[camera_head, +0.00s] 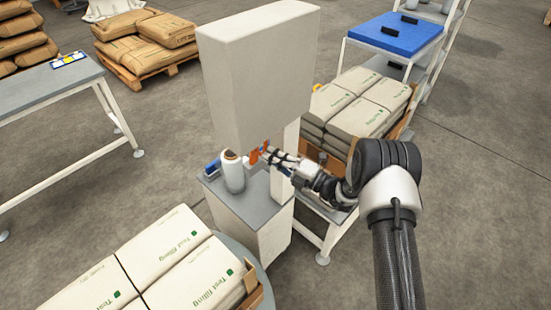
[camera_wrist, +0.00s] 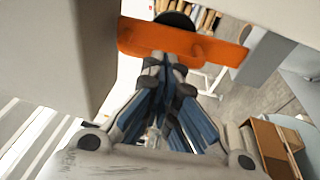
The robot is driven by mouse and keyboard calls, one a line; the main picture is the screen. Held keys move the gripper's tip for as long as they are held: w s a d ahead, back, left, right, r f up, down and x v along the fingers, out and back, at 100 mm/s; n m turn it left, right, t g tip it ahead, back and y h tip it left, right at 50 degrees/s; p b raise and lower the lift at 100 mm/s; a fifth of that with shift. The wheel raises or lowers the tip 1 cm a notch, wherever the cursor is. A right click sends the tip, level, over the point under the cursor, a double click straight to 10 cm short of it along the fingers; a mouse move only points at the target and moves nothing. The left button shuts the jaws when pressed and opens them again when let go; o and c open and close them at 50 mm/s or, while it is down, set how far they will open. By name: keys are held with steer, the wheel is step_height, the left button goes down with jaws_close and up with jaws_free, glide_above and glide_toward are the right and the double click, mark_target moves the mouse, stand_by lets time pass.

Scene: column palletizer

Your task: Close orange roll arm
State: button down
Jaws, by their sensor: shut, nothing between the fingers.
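The orange roll arm (camera_head: 256,155) juts from the white column near the white roll (camera_head: 233,172). In the wrist view it is an orange bar (camera_wrist: 185,42) running left to right across the top, just beyond my fingertips. My gripper (camera_head: 266,152) is beside it, with the fingers shut and nothing held. In the wrist view the fingertips (camera_wrist: 165,62) come together at the lower edge of the orange bar. I cannot tell whether they touch it. A dark round end (camera_wrist: 175,20) shows behind the bar. The wrist view does not clearly show the roll's label side.
The tall white column (camera_head: 255,75) stands close to my gripper. The roll stands on a grey ledge (camera_head: 235,200) with a small blue item (camera_head: 212,168). Stacked sacks (camera_head: 375,100) lie behind my arm, and more sacks (camera_head: 150,275) lie at the front left. Open floor lies at the left.

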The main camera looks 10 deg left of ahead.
steer(key=shift+r, duration=0.1)
step_height(320, 180, up, 3)
steer(key=g+h+p, duration=0.1)
steer(key=h+p, duration=0.2)
steer(key=p, duration=0.1)
glide_above(259, 154)
steer(key=shift+m, duration=0.3)
